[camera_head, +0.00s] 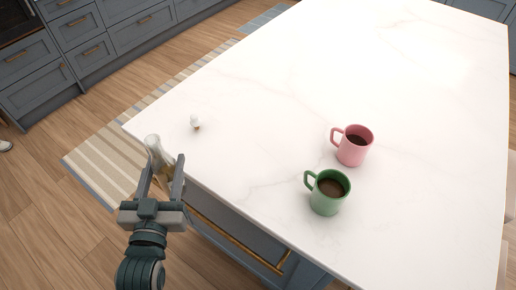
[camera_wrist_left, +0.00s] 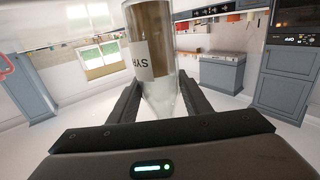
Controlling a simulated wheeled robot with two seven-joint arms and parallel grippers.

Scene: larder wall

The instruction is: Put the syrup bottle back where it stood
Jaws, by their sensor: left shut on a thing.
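The syrup bottle (camera_head: 156,153) is clear glass with brown contents. My left gripper (camera_head: 164,182) is shut on it and holds it off the left edge of the white counter, in front of the striped rug. In the left wrist view the bottle (camera_wrist_left: 151,50) stands between the two fingers, with a pale label reading "SY" and part of a third letter; its top is cut off by the frame. A small white stopper-like piece (camera_head: 195,121) with a brownish end lies on the counter near its left corner. My right gripper is in neither view.
A pink mug (camera_head: 353,149) and a green mug (camera_head: 325,196), both with dark drink, stand on the white counter (camera_head: 300,80) at the right. A brass rail (camera_head: 235,240) runs below the near edge.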

